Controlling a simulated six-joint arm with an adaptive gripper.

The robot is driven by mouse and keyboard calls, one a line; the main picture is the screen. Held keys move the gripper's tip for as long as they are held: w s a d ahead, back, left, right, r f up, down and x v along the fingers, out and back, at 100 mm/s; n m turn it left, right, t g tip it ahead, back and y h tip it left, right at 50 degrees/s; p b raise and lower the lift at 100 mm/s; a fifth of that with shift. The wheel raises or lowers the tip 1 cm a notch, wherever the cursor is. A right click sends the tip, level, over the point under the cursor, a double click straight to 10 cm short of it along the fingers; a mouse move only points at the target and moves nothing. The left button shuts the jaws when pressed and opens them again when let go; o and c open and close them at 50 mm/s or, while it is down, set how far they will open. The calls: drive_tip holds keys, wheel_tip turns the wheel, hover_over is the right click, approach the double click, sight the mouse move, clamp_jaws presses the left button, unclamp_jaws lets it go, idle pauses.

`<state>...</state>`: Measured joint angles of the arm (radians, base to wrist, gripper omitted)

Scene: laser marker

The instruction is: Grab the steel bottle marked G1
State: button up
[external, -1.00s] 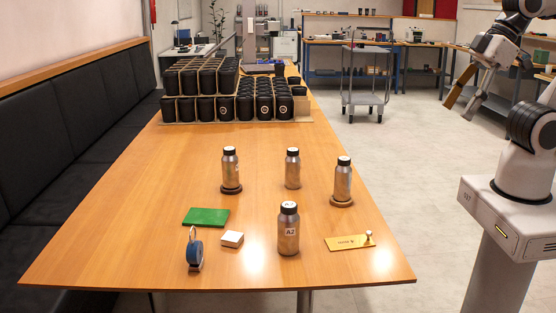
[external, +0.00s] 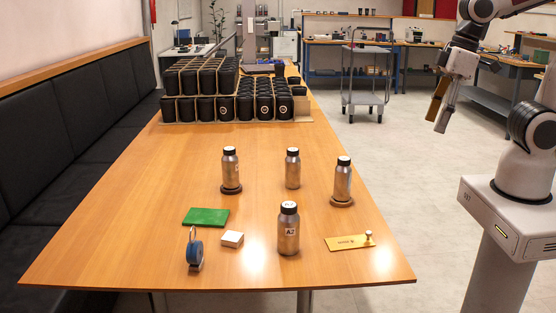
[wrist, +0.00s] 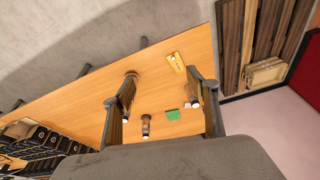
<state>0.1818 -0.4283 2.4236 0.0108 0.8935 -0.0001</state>
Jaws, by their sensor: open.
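Several steel bottles with dark, white-topped caps stand on the wooden table. The front bottle (external: 288,232) is marked A2. My gripper (external: 439,112) is open and empty, off the table's right side, pointing down. In the wrist view its fingers (wrist: 162,78) spread apart over a distant table, with a bottle (wrist: 146,128) between them and others partly hidden.
Green pad (external: 206,217), blue tape dispenser (external: 194,250), white block (external: 232,239) and brass plate (external: 348,243) with a knob lie near the front. Black containers (external: 235,105) fill the table's far end. The table between them and the bottles is clear.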

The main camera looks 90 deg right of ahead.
drive_tip(key=w+d+f+m+g, duration=0.1)
drive_tip(key=w+d+f+m, duration=0.1)
drive_tip(key=w+d+f, duration=0.65)
drive_tip(key=t+h, duration=0.1)
drive_tip(key=t, duration=0.1)
approach(293, 170)
wheel_tip(293, 170, down, 4)
drive_tip(key=d, duration=0.3)
drive_tip(key=shift+s+r, duration=0.2)
drive_tip(key=shift+s, duration=0.05)
drive_tip(key=shift+x, duration=1.3)
drive_tip(key=shift+w+f, duration=0.1)
drive_tip(key=shift+w, duration=0.05)
drive_tip(key=shift+w+x, duration=0.15)
drive_tip(key=shift+x, duration=1.1)
drive_tip(key=shift+w+x, duration=0.15)
drive_tip(key=shift+x, duration=1.1)
